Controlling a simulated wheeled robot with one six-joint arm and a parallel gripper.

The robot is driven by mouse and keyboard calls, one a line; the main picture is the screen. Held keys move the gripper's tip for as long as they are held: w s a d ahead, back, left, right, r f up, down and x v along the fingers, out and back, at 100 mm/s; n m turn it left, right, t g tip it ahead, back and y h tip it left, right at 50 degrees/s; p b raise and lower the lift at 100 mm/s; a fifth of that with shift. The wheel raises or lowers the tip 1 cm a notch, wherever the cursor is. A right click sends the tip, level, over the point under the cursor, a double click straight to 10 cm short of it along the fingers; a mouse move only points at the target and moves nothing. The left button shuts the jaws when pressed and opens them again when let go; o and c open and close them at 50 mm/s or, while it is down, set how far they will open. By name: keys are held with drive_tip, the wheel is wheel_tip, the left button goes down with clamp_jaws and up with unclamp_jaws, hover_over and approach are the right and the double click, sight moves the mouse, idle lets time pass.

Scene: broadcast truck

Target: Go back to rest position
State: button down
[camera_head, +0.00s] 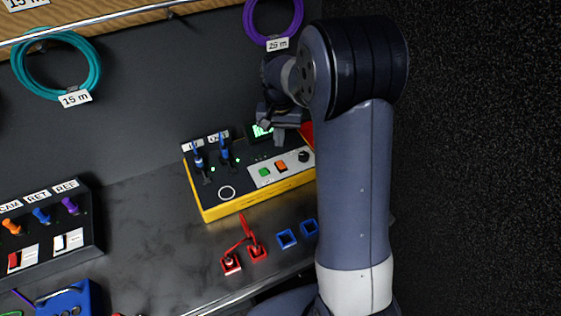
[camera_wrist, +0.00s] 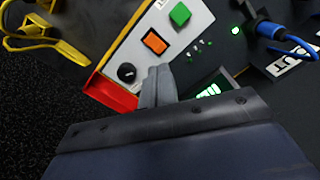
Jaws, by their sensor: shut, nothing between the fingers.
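My gripper (camera_head: 276,124) is above the back right part of a yellow-sided tester box (camera_head: 236,205) in the head view. In the wrist view the gripper's fingers (camera_wrist: 157,85) are together with nothing between them, over the box's panel. The panel carries a green button (camera_wrist: 180,14), an orange button (camera_wrist: 155,41), a black knob (camera_wrist: 127,73) and a lit green display (camera_wrist: 209,91). Two blue plugs (camera_head: 198,158) stand in the left of the box. My arm hides the box's right end in the head view.
Red clips (camera_head: 256,248) and blue square frames (camera_head: 287,239) lie on the dark counter (camera_head: 150,225) before the box. A switch panel (camera_head: 50,235) and a blue box (camera_head: 70,300) stand at left. Teal (camera_head: 57,63) and purple (camera_head: 272,22) cable coils hang behind.

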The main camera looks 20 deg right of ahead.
sight(279, 161)
wheel_tip(279, 161, down, 7)
drive_tip(key=b, duration=0.5)
drive_tip(key=shift+f+b, duration=0.1)
drive_tip(key=shift+b, duration=0.25)
drive_tip(key=shift+r, duration=0.2)
